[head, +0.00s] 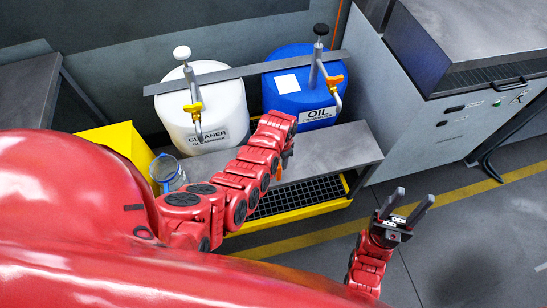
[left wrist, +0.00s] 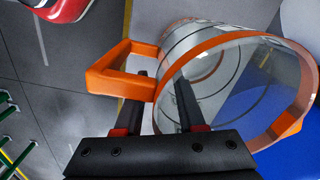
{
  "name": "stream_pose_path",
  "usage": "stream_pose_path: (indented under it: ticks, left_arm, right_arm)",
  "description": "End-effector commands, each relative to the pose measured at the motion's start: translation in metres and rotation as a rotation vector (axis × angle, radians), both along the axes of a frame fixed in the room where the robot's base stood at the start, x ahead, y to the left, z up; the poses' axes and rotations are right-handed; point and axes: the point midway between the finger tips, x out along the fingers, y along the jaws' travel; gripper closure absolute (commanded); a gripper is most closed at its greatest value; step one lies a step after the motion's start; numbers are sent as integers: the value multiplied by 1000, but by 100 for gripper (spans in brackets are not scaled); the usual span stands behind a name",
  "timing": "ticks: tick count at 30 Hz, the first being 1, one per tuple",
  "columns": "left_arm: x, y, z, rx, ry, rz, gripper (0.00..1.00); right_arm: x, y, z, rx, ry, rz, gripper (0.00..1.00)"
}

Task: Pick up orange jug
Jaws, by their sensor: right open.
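The orange jug is a clear vessel with an orange rim and handle. In the left wrist view its orange handle (left wrist: 108,78) and rim (left wrist: 232,40) are close to my left gripper (left wrist: 163,82). Its fingers are apart, one at the handle's opening and one by the jug's wall; contact is unclear. In the head view my left gripper (head: 286,140) is over the bench front, and only a little orange shows beside it; my arm hides the rest. My right gripper (head: 406,205) is open and empty over the floor at right.
A blue-rimmed jug (head: 166,173) stands at the bench's left. The white cleaner drum (head: 205,105) and blue oil drum (head: 300,88) are behind, with taps. The grey bench (head: 335,150) has a black grate in front. A grey cabinet (head: 400,110) is right.

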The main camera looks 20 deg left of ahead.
Motion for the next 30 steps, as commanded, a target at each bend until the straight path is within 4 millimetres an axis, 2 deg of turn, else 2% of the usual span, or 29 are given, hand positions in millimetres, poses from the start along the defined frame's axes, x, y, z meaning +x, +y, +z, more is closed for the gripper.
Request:
stream_pose_path:
  ticks: [1,6,7,30]
  left_arm:
    - [0,0,0,0,0,0,67]
    - [0,0,0,0,0,0,97]
    - [0,0,0,0,0,0,100]
    - [1,0,0,0,-1,0,100]
  right_arm:
    - [0,0,0,0,0,0,50]
    - [0,0,0,0,0,0,50]
    - [0,0,0,0,0,0,50]
    - [0,0,0,0,0,0,50]
